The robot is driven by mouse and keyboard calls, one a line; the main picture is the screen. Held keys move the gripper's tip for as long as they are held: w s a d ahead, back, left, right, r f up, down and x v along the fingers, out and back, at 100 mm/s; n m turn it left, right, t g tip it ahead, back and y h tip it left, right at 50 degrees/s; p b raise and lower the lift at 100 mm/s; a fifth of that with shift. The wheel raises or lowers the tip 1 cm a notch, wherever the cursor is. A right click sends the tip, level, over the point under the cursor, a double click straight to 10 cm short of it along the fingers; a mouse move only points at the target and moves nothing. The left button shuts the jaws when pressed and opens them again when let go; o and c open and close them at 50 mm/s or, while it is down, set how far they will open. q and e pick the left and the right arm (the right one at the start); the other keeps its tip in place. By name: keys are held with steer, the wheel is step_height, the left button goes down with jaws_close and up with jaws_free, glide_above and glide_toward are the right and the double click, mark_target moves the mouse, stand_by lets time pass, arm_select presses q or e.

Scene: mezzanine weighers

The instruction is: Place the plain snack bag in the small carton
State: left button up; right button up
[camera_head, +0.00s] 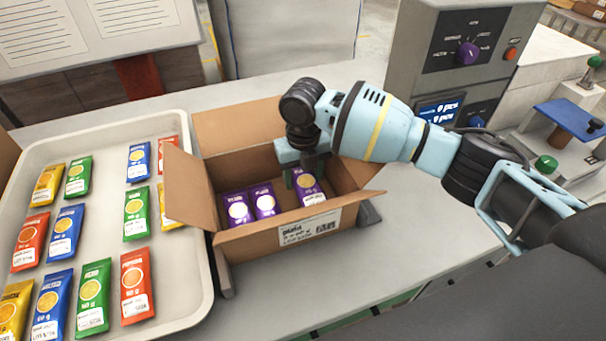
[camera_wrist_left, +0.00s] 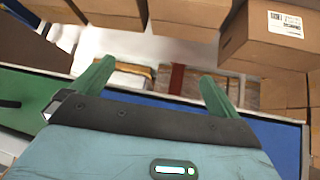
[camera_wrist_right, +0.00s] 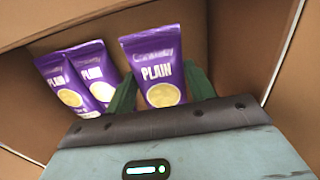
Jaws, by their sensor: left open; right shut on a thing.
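The small carton (camera_head: 234,243) stands open on the bench, with its flaps spread and a label on its front. Two purple snack bags, one (camera_head: 238,209) and another (camera_head: 263,200), stand side by side in its left part. My right gripper (camera_head: 305,172) reaches down into the carton from above, shut on a third purple bag (camera_head: 309,190). In the right wrist view this bag (camera_wrist_right: 153,62) reads "PLAIN" and stands upright between the fingers, a small gap from the other two. Its lower end is hidden. My left gripper (camera_wrist_left: 155,80) is open and empty, seen only in its wrist view.
A grey tray (camera_head: 110,180) with several red, blue, green and yellow bags lies left of the carton. A grey machine (camera_head: 455,60) with knobs and a display stands behind right. Cardboard boxes (camera_wrist_left: 270,35) show in the left wrist view. Bench right of the carton is clear.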

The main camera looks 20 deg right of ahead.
mark_target(303, 175)
steer(key=shift+f, duration=0.15)
steer(key=shift+f, duration=0.45)
steer(key=shift+f, duration=0.1)
steer(key=o, duration=1)
step_height(303, 175, up, 13)
stand_by(0.3)
